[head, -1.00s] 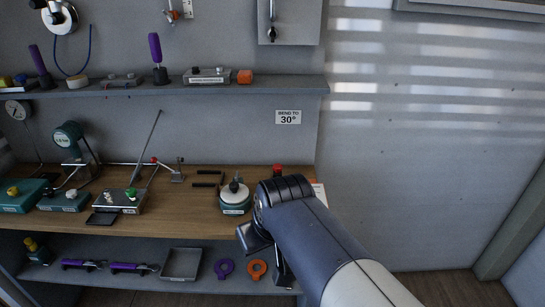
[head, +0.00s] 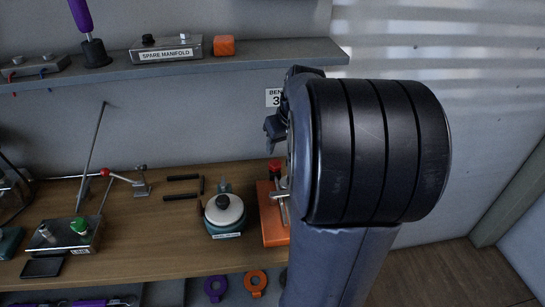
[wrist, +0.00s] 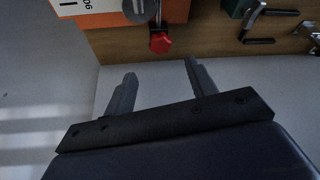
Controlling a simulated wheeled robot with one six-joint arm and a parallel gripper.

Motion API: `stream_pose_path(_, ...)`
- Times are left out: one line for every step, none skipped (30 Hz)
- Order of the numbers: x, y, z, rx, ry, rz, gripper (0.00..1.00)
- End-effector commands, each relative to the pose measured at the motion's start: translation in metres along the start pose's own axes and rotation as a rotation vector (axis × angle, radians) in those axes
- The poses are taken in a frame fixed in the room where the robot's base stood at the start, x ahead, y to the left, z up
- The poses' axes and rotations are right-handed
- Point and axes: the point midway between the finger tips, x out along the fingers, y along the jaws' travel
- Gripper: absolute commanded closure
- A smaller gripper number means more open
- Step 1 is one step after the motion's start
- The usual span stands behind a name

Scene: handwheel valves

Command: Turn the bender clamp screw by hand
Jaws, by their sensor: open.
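The bender (head: 272,222) is an orange plate with metal parts at the right end of the wooden bench, partly hidden by my arm. A red knob (head: 275,168), which looks like the clamp screw, stands at its back. In the wrist view the red knob (wrist: 160,42) is six-sided and sits on a dark threaded rod beside the orange plate (wrist: 170,10). My gripper (wrist: 160,72) is open and empty. Its two fingers point toward the knob, which appears beyond and between the fingertips, apart from them. In the head view my arm mostly hides the gripper.
A shelf (head: 180,68) holding a spare manifold (head: 166,50) runs above the bench. The wall to the right is bare.

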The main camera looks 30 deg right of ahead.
Motion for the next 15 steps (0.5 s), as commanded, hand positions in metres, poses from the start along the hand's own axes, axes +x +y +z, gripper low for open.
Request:
stream_pose_path(0.008, -0.001, 0.001, 0.000, -0.004, -0.003, 0.46)
stream_pose_path(0.014, -0.001, 0.001, -0.001, -0.005, -0.003, 0.46)
stream_pose_path(0.021, -0.001, 0.001, -0.001, -0.006, -0.003, 0.46)
stream_pose_path(0.027, -0.001, 0.001, 0.000, -0.007, -0.004, 0.46)
stream_pose_path(0.034, -0.001, 0.001, 0.000, -0.007, -0.004, 0.46)
stream_pose_path(0.041, -0.001, 0.001, 0.000, -0.006, -0.004, 0.46)
stream_pose_path(0.047, -0.001, 0.001, 0.000, -0.006, -0.003, 0.46)
stream_pose_path(0.053, -0.001, 0.001, 0.000, -0.006, -0.003, 0.46)
stream_pose_path(0.060, -0.001, 0.001, 0.000, -0.006, -0.003, 0.46)
stream_pose_path(0.065, -0.001, 0.001, 0.000, -0.006, -0.003, 0.46)
stream_pose_path(0.070, -0.001, 0.001, 0.000, -0.006, -0.002, 0.46)
stream_pose_path(0.076, -0.001, 0.001, -0.001, -0.006, -0.002, 0.46)
stream_pose_path(0.079, -0.001, 0.001, -0.001, -0.004, -0.002, 0.46)
stream_pose_path(0.083, -0.001, 0.001, -0.001, -0.004, -0.002, 0.46)
stream_pose_path(0.086, -0.001, 0.001, -0.001, -0.004, -0.002, 0.46)
